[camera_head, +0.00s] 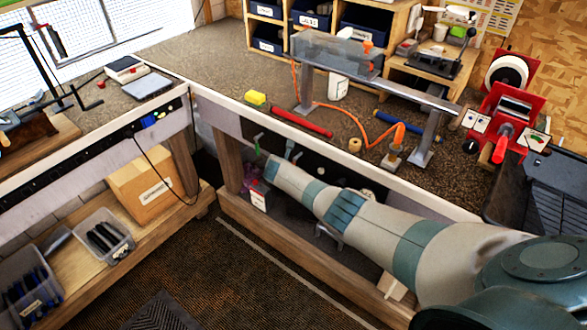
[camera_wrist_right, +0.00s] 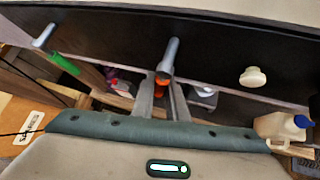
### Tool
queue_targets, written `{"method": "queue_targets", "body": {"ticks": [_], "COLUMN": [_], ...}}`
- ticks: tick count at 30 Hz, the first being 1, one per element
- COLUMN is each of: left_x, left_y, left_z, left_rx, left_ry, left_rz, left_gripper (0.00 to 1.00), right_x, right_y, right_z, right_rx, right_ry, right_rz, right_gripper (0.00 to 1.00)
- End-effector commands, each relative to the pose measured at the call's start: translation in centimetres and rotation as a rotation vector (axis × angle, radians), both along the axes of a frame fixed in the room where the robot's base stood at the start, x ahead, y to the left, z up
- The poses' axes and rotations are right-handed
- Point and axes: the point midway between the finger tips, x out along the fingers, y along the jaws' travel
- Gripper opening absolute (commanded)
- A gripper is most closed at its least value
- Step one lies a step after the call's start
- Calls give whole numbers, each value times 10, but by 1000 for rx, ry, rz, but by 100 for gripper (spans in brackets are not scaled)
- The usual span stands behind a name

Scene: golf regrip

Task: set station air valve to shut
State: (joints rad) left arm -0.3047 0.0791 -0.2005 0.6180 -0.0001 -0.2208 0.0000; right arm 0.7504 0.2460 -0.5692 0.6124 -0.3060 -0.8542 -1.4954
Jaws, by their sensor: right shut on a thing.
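Two grey rod-like fittings stick out of the dark panel (camera_wrist_right: 230,60) under the bench in the right wrist view. The left fitting (camera_wrist_right: 43,36) has a green handle (camera_wrist_right: 66,64). The middle fitting (camera_wrist_right: 170,54) has an orange part (camera_wrist_right: 162,77) at its lower end. My right gripper (camera_wrist_right: 163,92) is shut on this orange part, its two fingers on either side. I cannot tell from any label which is the station air valve. My left gripper is not in view.
A cream knob (camera_wrist_right: 253,77) sits on the panel to the right. A jug with a blue cap (camera_wrist_right: 284,128) stands below it. The bench edge (camera_head: 330,148) runs just above my right arm. A cardboard box (camera_head: 146,187) is on the lower left shelf. The floor is clear.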

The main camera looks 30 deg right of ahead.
Motion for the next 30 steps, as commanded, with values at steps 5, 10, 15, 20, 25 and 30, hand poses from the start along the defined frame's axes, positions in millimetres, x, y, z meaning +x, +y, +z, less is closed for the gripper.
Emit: {"method": "queue_targets", "body": {"ticks": [5, 10, 15, 20, 25, 30], "left_x": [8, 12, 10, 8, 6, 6], "left_y": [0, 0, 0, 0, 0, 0], "left_z": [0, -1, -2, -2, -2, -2], "left_rx": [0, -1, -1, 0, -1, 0], "left_ry": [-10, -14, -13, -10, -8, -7], "left_rz": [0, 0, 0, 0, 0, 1], "left_gripper": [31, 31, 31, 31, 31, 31], "right_x": [-5, -9, -11, -13, -13, -13], "right_y": [-3, -4, -6, -6, -6, -6], "right_z": [-1, -2, -2, -3, -3, -3], "right_rx": [-46, -74, -90, -96, -96, -95], "right_ry": [109, 180, 217, 228, 230, 229], "right_rz": [-2, -1, -1, -1, -1, -1], "right_gripper": [0, 0, 0, 0, 0, 21]}}
